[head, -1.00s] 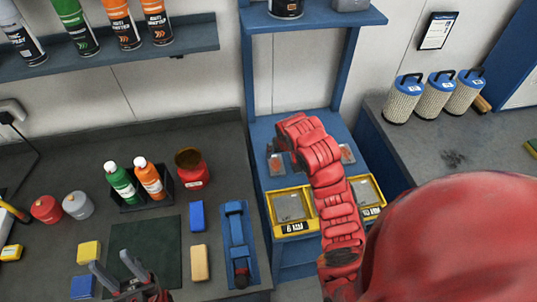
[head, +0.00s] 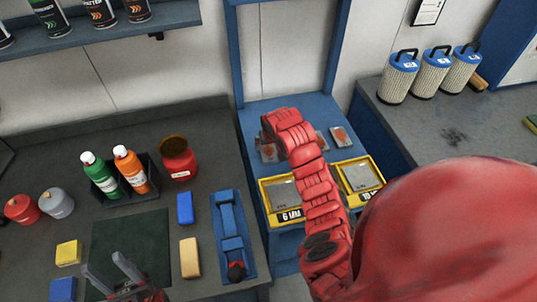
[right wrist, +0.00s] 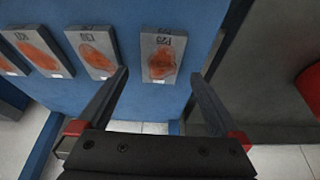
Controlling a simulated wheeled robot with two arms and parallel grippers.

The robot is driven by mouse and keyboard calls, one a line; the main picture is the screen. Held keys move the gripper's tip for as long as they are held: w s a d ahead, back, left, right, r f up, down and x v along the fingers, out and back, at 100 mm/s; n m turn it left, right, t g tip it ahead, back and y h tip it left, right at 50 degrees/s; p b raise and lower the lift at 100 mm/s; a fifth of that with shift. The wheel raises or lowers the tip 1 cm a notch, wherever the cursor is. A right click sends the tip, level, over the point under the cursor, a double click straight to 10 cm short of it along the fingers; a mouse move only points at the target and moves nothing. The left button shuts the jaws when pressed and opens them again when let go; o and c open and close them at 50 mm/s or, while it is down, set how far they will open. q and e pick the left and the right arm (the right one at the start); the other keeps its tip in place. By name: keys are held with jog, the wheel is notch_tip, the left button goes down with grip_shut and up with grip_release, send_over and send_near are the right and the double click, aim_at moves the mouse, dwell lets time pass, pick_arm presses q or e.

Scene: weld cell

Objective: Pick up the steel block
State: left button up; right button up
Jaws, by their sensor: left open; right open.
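Several grey steel blocks with orange-brown patches lie on a blue surface in the right wrist view. One steel block (right wrist: 161,57) sits ahead between the fingertips of my right gripper (right wrist: 158,76), which is open and empty. Another block (right wrist: 93,53) lies just left of the left finger, with more further left. In the head view, one block (head: 340,138) shows right of my red right arm and one (head: 268,152) left of it; the arm hides my right gripper there. My left gripper (head: 104,268) is open and empty over the dark mat.
Yellow trays with grey plates, marked 6 MM (head: 264,203) and 10 MM (head: 375,187), sit on the blue stand near my right arm. A blue clamp-like tool (head: 229,222), bottles and colored blocks occupy the left bench. Filter canisters (head: 436,75) stand on the right bench.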

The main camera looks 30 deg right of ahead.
aim_at(268, 151)
jog(key=b+x, duration=0.2)
jog(key=x, duration=0.2)
jog(key=shift+a+f+b, duration=0.1)
jog(key=shift+f+b, duration=0.2)
jog(key=shift+f, duration=0.05)
jog(key=shift+r, duration=0.1)
jog(key=shift+c, duration=0.3)
jog(key=shift+s+r, duration=0.1)
jog(key=shift+c, duration=1.1)
grip_shut()
